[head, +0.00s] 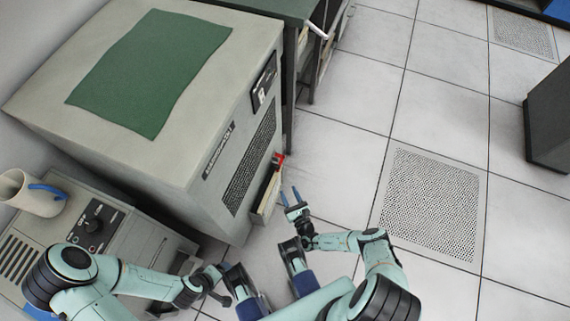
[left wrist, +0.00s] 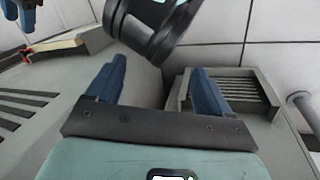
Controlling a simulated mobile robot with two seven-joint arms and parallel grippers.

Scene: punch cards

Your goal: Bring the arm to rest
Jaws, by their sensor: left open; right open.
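My right gripper (head: 291,198) is open and empty, its blue fingers pointing up the head view, above the floor tiles. It is to the right of the card tray and apart from it. My left arm (head: 140,281) is bent at the lower left of the head view, and its fingers are hard to make out there. In the left wrist view my left gripper (left wrist: 158,80) is open, with two blue fingers apart and nothing between them.
A beige cabinet (head: 190,160) with a green mat (head: 150,70) stands at left. A narrow card tray (head: 268,190) with a red piece sticks out from its front. A cream jug (head: 30,195) stands on the lower console (head: 150,245).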

